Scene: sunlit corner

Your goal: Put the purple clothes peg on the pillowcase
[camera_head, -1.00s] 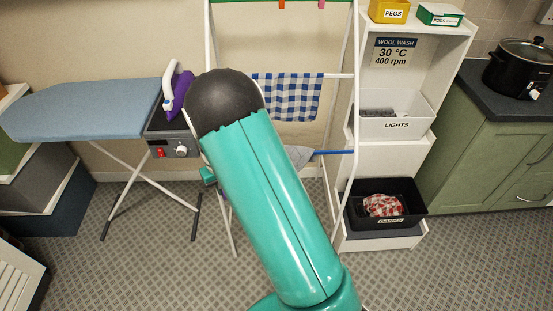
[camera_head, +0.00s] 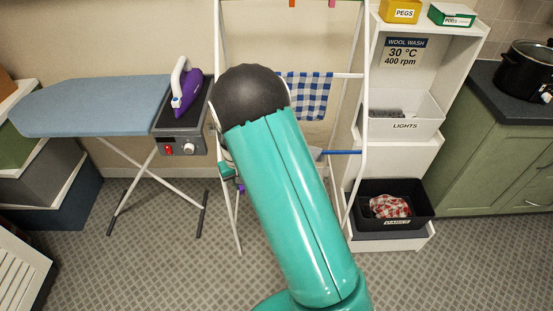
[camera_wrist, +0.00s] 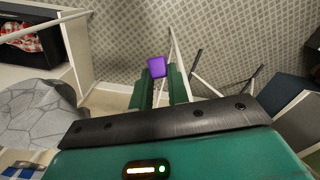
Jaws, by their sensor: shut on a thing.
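The purple clothes peg (camera_wrist: 156,67) is between the two green fingers of my gripper (camera_wrist: 160,86) in the wrist view. My gripper is shut on it, and the peg's end stands out past the fingertips. In the head view a small purple bit of the peg (camera_head: 241,188) shows beside my arm, which hides most of the gripper. A grey patterned cloth (camera_wrist: 38,112), perhaps the pillowcase, is at the left of the wrist view, apart from the peg.
A white drying rack (camera_head: 362,120) holds a blue checked cloth (camera_head: 307,96). An ironing board (camera_head: 90,105) with a purple iron (camera_head: 186,88) stands left. A white shelf unit (camera_head: 420,160) with a dark bin (camera_head: 425,212) stands right. Tiled floor is clear in front.

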